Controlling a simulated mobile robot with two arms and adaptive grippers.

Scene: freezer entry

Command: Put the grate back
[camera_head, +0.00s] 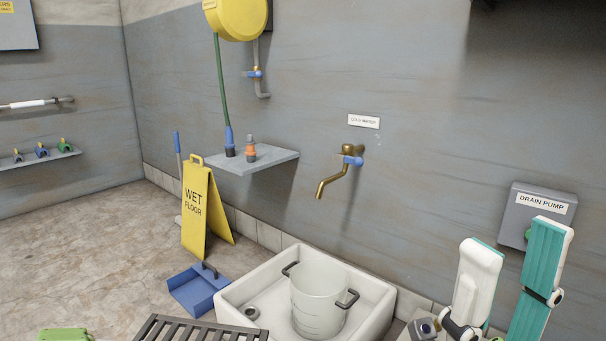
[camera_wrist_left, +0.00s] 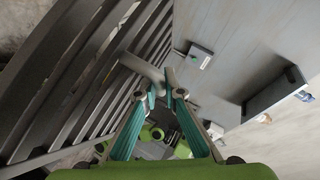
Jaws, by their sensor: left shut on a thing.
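The dark slatted grate (camera_head: 200,329) shows at the bottom edge of the head view, in front of the white basin (camera_head: 383,310) and apart from it. Its lower part is cut off. In the left wrist view the grate (camera_wrist_left: 62,75) fills the left side, its bars running at a slant. My left gripper (camera_wrist_left: 162,90) is shut on a grey piece at the grate's edge. My right gripper (camera_head: 518,234) is open and empty, fingers pointing up, right of the basin. A translucent bucket (camera_head: 318,300) with dark handles stands upright inside the basin.
A brass tap (camera_head: 333,180) juts from the wall above the basin. A wall shelf (camera_head: 275,160) is left of it. A yellow wet-floor sign (camera_head: 195,210) and a blue dustpan (camera_head: 195,292) stand on the floor left of the basin. A drain pump box (camera_head: 520,210) is at right.

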